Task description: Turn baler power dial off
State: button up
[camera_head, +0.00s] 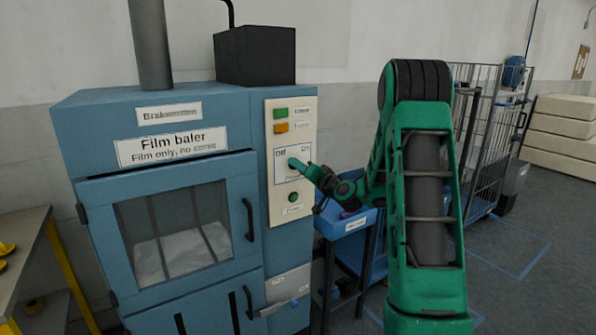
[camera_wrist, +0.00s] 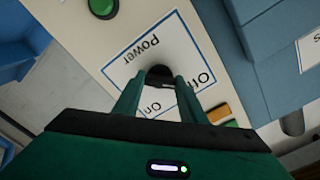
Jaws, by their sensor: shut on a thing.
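The blue film baler (camera_head: 180,105) stands at the left with a cream control panel (camera_head: 306,120) on its right front. A blue-framed plate on the panel reads Off, On and Power. My gripper (camera_head: 294,164) reaches the plate from the right. In the wrist view my gripper (camera_wrist: 163,82) has its two green fingers shut on the dial. The fingers hide part of the dial, and I cannot tell which label it points to.
A green button (camera_head: 293,197) is below the dial plate; green (camera_head: 281,113) and orange (camera_head: 281,128) ones are above it. A black door handle (camera_head: 248,219) juts out left of the panel. A blue bin (camera_head: 350,222) stands right of the baler, with a wire cage (camera_head: 487,140) behind.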

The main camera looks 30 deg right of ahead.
jog(key=shift+f, duration=0.3)
jog(key=o, duration=1.1)
jog(key=shift+c, duration=0.2)
jog(key=shift+r, duration=0.15)
jog(key=s, duration=1)
jog(key=shift+s, duration=0.35)
